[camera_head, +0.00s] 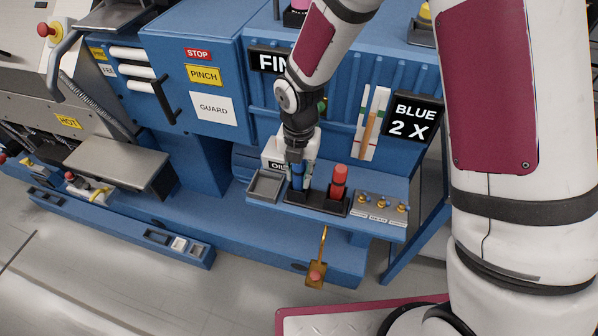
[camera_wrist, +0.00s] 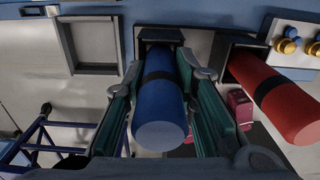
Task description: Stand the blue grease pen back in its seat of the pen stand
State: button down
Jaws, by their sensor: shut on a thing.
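The blue grease pen (camera_wrist: 160,100) has a black band and stands between the fingers of my gripper (camera_wrist: 160,110) in the wrist view. My gripper is shut on it. In the head view the blue pen (camera_head: 297,183) shows partly below my gripper (camera_head: 298,172), over the left part of the black pen stand (camera_head: 318,203). In the wrist view its far end meets the left square seat of the pen stand (camera_wrist: 160,34). I cannot tell how deep it sits. A red pen (camera_head: 337,183) stands upright in the right seat and also shows in the wrist view (camera_wrist: 275,95).
A grey empty tray (camera_head: 265,184) lies left of the stand. Several brass knobs (camera_head: 382,207) are on a plate to the right. A white box marked OIL (camera_head: 276,160) is behind my gripper. A sign reads BLUE 2 X (camera_head: 413,120).

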jog(key=shift+f, duration=0.2)
jog(key=c, duration=1.3)
grip_release()
notch_tip(320, 180, up, 13)
jog(key=shift+d+f+b, duration=0.1)
jog(key=shift+f+b, duration=0.1)
jog(key=shift+b, duration=0.55)
